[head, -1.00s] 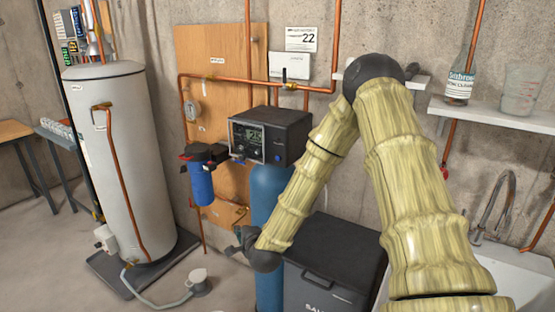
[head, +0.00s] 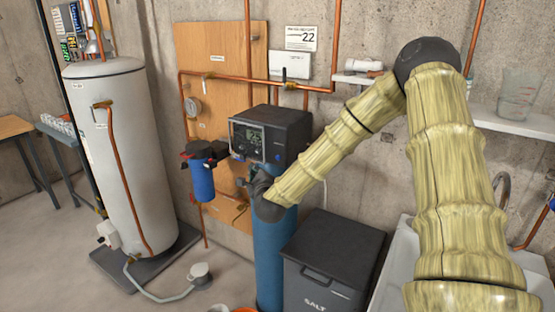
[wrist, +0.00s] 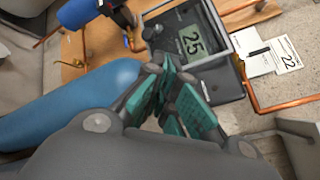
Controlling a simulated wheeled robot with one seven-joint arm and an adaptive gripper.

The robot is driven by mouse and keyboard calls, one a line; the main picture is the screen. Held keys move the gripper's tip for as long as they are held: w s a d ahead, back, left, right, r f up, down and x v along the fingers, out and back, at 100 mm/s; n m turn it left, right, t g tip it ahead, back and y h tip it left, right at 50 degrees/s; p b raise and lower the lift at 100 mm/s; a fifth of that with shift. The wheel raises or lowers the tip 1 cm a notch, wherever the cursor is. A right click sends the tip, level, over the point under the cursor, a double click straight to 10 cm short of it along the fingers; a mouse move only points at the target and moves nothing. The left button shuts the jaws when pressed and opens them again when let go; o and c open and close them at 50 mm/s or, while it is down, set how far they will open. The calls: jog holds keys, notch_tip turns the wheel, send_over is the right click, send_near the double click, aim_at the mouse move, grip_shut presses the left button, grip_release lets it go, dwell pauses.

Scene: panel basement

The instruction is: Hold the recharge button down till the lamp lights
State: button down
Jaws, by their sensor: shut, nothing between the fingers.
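The black control head (head: 272,132) sits on top of the tall blue tank (head: 272,250). Its front panel (head: 247,139) has a lit display and small controls, too small to tell which is the recharge button. In the wrist view the display (wrist: 192,40) reads about 25. My gripper (head: 253,172) is just below the front of the control head. In the wrist view my gripper (wrist: 163,70), with teal finger pads, is shut and empty by the panel's lower edge. I cannot tell whether it touches the panel. No lit lamp can be made out.
A blue filter housing (head: 201,175) hangs left of the head, and a copper pipe (head: 260,80) runs above. A black salt bin (head: 333,262) stands right of the tank. A white water heater (head: 122,155) stands farther left.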

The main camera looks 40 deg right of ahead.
aim_at(278, 158)
jog(key=shift+w+d+p, duration=0.15)
jog(key=shift+w+d, duration=0.4)
jog(key=shift+d, duration=0.8)
jog(key=shift+w+d+p, duration=0.2)
jog(key=shift+w+d, duration=0.4)
jog(key=shift+d, duration=0.75)
jog(key=shift+w+d+p, duration=0.15)
jog(key=shift+w+d, duration=0.4)
jog(key=shift+d, duration=0.8)
jog(key=shift+w+d+b, duration=0.25)
jog(key=shift+d+b, duration=0.4)
jog(key=shift+d, duration=0.1)
dwell(2.0)
jog(key=shift+a, duration=0.2)
jog(key=shift+s+a+b, duration=0.3)
jog(key=shift+a+b, duration=0.1)
jog(key=shift+a, duration=0.2)
